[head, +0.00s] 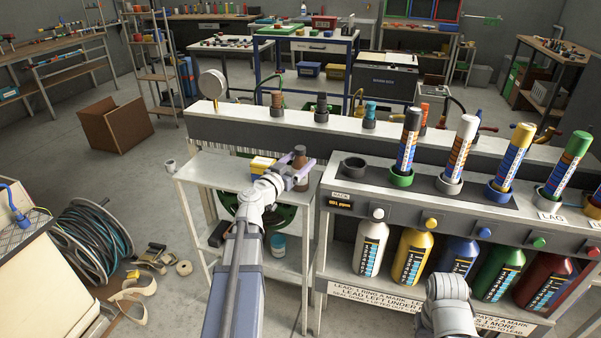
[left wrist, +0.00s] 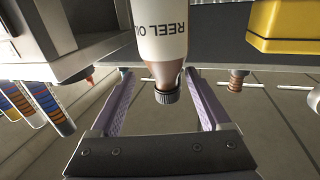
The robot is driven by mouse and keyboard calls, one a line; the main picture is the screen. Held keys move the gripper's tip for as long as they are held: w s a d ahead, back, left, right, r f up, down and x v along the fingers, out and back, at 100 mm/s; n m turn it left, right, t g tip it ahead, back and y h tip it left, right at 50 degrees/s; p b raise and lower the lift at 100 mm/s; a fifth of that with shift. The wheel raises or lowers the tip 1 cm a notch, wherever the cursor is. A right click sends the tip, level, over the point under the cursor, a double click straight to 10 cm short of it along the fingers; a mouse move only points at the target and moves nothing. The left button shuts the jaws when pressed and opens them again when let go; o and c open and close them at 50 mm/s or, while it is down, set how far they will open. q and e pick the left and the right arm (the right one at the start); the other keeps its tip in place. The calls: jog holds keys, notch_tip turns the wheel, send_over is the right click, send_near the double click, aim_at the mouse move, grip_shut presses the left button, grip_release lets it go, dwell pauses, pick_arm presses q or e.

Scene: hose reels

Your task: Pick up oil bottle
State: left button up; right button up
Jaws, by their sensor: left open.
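The oil bottle (head: 299,153) stands on the small light shelf unit left of the bottle rack, partly hidden by my left gripper in the head view. In the left wrist view the oil bottle (left wrist: 165,42) has a white label reading "REEL OIL", a brown neck and a dark ribbed cap. My left gripper (head: 294,168) is open, with its purple-lined fingers on either side of the bottle's neck. In the left wrist view gaps show between the fingers of the gripper (left wrist: 158,80) and the neck. My right gripper is out of view; only part of that arm shows.
A yellow box (head: 262,164) sits beside the bottle on the shelf top (head: 207,168). The rack (head: 345,200) at right holds several coloured tubes and bottles. A hose reel (head: 92,240) and a cardboard box (head: 115,124) stand on the floor at left.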

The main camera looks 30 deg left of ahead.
pick_arm(q)
jog(key=shift+w+a+r+p, duration=0.1)
jog(key=shift+w+a, duration=0.05)
jog(key=shift+w, duration=0.65)
jog(key=shift+w+a+r+p, duration=0.1)
jog(key=shift+w, duration=0.65)
jog(key=shift+w+a+r+p, duration=0.1)
jog(key=shift+w+a, duration=0.05)
jog(key=shift+w, duration=1)
jog(key=shift+c, duration=0.2)
grip_shut()
